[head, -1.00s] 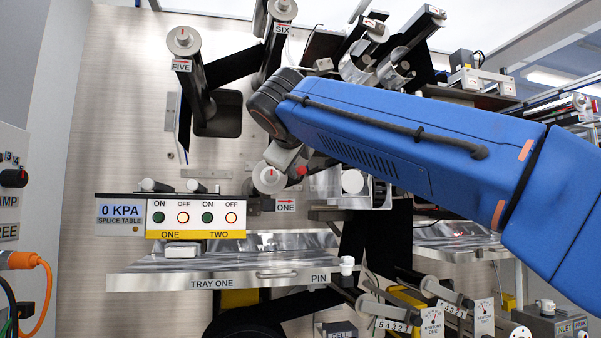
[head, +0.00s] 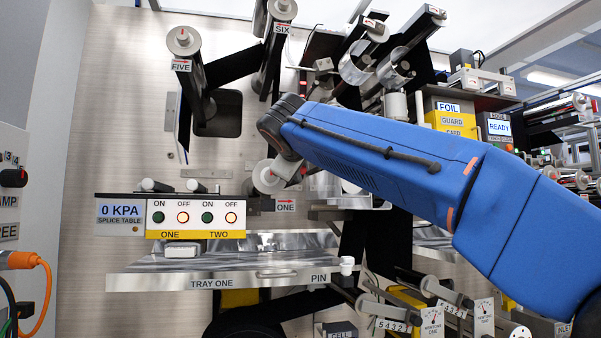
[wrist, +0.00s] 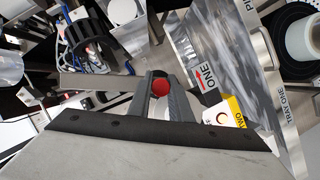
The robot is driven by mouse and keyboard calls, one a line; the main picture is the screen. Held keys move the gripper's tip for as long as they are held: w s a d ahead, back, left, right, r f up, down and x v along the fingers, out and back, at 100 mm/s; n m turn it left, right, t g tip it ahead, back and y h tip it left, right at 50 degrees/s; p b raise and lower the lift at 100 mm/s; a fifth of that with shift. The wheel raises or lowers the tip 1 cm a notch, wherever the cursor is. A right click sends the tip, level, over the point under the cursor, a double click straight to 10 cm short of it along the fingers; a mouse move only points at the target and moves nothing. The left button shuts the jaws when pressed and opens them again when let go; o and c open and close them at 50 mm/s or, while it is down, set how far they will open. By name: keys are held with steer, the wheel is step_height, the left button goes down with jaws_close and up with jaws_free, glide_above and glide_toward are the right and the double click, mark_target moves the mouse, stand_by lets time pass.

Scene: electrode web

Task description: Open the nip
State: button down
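A red ball knob (wrist: 160,88) lies between the fingertips of my gripper (wrist: 160,82) in the wrist view. The two grey fingers stand close on either side of it, and I cannot tell whether they press on it. In the head view a small part of the red knob (head: 303,171) shows beside the pale roller (head: 268,177), above the label ONE (head: 286,206). My blue arm reaches in from the right, and my fingers are mostly hidden there. The nip rollers cannot be clearly told apart, and whether the nip is open or closed does not show.
The splice table panel (head: 196,217) with ON/OFF lamps stands left of my gripper. Tray ONE (head: 230,279) with its white pin (head: 347,265) lies below. Rollers FIVE (head: 184,41) and SIX (head: 283,10) stick out above. The foil guard box (head: 450,117) stands behind my arm.

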steer(key=shift+f, duration=0.1)
steer(key=w+d+n+t+h, duration=0.1)
steer(key=w+d+n+t, duration=0.2)
steer(key=d+n, duration=0.6)
steer(key=shift+w+d+f, duration=0.4)
steer(key=shift+d, duration=1.65)
steer(key=c, duration=1.6)
jaws_free()
steer(key=shift+d, duration=0.1)
steer(key=shift+t, duration=0.3)
steer(key=s, duration=0.5)
steer(key=s+a+f, duration=0.1)
steer(key=s, duration=0.5)
steer(key=s+f, duration=0.1)
steer(key=s, duration=0.5)
steer(key=shift+s+a, duration=0.1)
steer(key=shift+a, duration=0.25)
